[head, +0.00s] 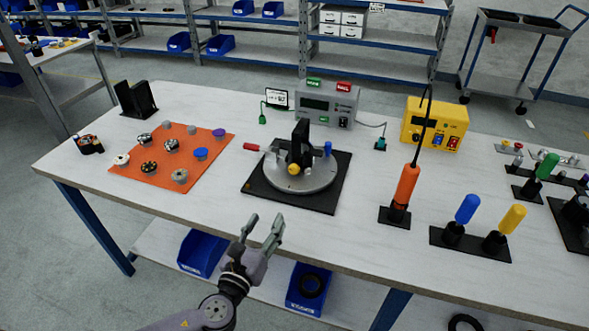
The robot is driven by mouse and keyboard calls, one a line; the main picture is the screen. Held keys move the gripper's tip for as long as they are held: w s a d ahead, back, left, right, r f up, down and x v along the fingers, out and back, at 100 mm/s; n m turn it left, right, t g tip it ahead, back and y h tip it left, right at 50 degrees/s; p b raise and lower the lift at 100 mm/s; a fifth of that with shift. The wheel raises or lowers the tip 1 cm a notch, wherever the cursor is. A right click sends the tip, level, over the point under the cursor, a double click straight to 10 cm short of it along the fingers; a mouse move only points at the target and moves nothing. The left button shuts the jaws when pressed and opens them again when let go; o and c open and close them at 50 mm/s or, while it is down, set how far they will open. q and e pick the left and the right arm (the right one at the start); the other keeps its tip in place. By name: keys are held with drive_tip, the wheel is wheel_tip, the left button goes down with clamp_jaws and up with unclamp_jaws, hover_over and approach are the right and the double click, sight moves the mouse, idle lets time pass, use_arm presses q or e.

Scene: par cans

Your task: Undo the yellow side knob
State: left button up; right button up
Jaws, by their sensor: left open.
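A yellow side knob (294,169) sits on the near side of a black upright clamp (300,142). The clamp stands on a round grey turntable (313,180) on a black base plate (257,192). A red handle (251,147) shows at the turntable's left and a blue knob (328,148) at its right. My left gripper (261,229) is open and empty, in front of the table's near edge and apart from the yellow knob. My right gripper is not in view.
An orange mat (140,178) with several small parts lies at left. A grey control box (326,105) and a yellow unit (434,125) stand behind. An orange screwdriver (406,187) and blue and yellow handled tools (467,209) stand upright at right. The table front is clear.

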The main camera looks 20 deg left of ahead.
use_arm(q)
drive_tip(key=shift+w+d+r, duration=0.1)
drive_tip(key=shift+w+r, duration=0.1)
drive_tip(key=shift+w, duration=0.65)
approach(293, 171)
drive_tip(key=shift+w+p, duration=0.2)
drive_tip(key=shift+p, duration=0.25)
drive_tip(key=w, duration=0.7)
drive_tip(key=shift+w+d+f, duration=0.1)
drive_tip(key=shift+w+d, duration=0.05)
drive_tip(key=shift+w, duration=0.2)
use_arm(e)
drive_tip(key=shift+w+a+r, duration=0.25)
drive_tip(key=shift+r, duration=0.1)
use_arm(q)
drive_tip(key=c, duration=0.5)
clamp_jaws()
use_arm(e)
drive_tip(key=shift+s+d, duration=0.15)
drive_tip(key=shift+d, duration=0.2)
